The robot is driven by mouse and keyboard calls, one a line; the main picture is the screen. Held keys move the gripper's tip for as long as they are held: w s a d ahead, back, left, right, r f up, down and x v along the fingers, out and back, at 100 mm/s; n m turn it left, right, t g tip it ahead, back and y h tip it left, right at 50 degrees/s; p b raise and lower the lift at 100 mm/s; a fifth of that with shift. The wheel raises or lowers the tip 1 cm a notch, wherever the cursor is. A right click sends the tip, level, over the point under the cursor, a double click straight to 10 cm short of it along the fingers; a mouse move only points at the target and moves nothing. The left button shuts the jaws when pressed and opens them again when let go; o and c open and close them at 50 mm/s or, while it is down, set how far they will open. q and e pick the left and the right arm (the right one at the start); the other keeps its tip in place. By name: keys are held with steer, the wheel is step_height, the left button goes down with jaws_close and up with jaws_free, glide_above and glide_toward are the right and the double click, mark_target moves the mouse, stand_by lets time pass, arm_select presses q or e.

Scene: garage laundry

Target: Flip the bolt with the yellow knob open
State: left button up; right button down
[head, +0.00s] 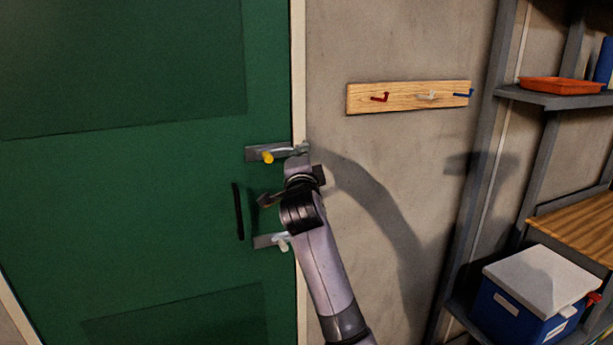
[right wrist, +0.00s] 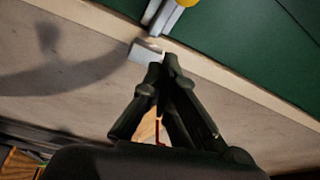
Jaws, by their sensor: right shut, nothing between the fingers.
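The bolt with the yellow knob (head: 267,157) is the upper of two on the green door (head: 140,170), near its right edge. Its metal bar runs right to a keeper (right wrist: 145,51) on the white frame. My right gripper (head: 319,175) is at the frame and wall, right of the knob and slightly below it. In the right wrist view, the gripper (right wrist: 168,62) is shut and empty, its fingertips beside the keeper; the yellow knob (right wrist: 186,2) shows at the top edge. I cannot tell whether the tips touch the keeper. My left gripper is out of view.
A lower bolt with a white knob (head: 283,244) and a black pull handle (head: 238,211) are close to my right arm. A wooden hook board (head: 410,97) hangs on the wall. A metal shelf with a blue cooler (head: 520,310) stands at right.

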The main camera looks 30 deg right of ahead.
arm_select(q)
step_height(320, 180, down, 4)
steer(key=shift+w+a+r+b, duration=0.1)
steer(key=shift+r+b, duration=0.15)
steer(key=shift+b, duration=0.95)
arm_select(e)
steer(key=v, duration=0.8)
steer(key=shift+a, duration=0.15)
steer(key=shift+w+a, duration=0.1)
steer(key=shift+w, duration=0.1)
steer(key=shift+f, duration=0.1)
